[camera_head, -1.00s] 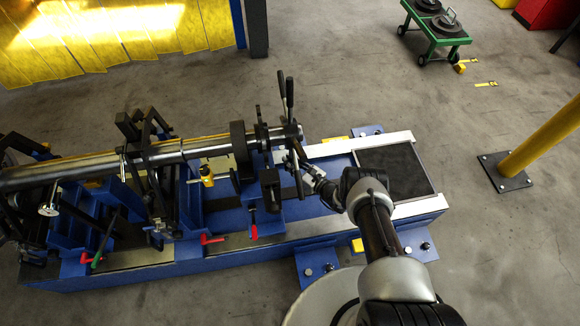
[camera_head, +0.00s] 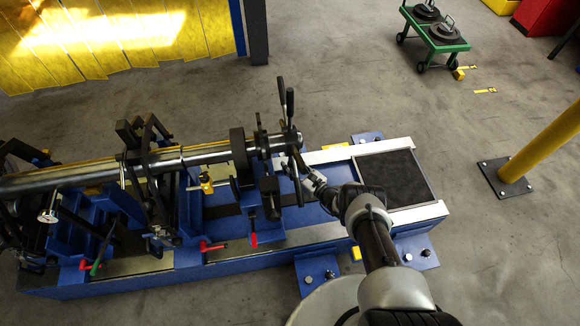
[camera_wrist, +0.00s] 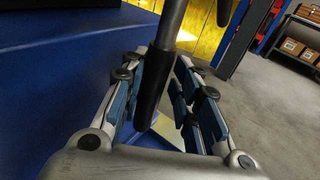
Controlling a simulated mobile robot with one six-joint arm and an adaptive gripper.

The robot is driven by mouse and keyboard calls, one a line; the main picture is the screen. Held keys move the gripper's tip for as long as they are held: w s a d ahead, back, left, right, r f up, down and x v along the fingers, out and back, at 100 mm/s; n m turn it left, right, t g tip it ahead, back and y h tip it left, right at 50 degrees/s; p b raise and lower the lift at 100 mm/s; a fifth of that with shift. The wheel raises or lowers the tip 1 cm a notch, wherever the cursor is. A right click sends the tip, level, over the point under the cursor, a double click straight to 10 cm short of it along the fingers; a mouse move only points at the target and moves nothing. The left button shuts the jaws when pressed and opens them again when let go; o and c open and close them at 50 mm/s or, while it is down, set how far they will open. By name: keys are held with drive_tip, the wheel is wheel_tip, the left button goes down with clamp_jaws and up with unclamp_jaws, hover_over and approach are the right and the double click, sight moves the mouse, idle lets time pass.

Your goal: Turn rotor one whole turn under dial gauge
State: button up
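The rotor (camera_head: 85,172) is a long steel shaft lying across the blue balancing stand, with a dark disc (camera_head: 239,156) near its right end. Black bar handles (camera_head: 290,103) stick out at that end. My gripper (camera_head: 303,176) is at the lower handle, right of the shaft end. In the wrist view, a black handle grip (camera_wrist: 151,92) passes between the blue-padded fingers of my gripper (camera_wrist: 165,56); a gap shows on its right side. A round pale-faced disc (camera_head: 48,216) and a small yellow device (camera_head: 207,184) sit along the shaft; I cannot tell which is the dial gauge.
The blue bed (camera_head: 330,214) extends right to a dark mat (camera_head: 395,178). Red-handled clamps (camera_head: 253,238) line its front. A yellow post (camera_head: 540,140) stands right, and a green cart (camera_head: 436,38) stands behind.

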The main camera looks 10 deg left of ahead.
drive_tip(key=shift+o, duration=1.1)
drive_tip(key=shift+a, duration=0.15)
drive_tip(key=shift+s, duration=0.15)
drive_tip(key=v, duration=1.2)
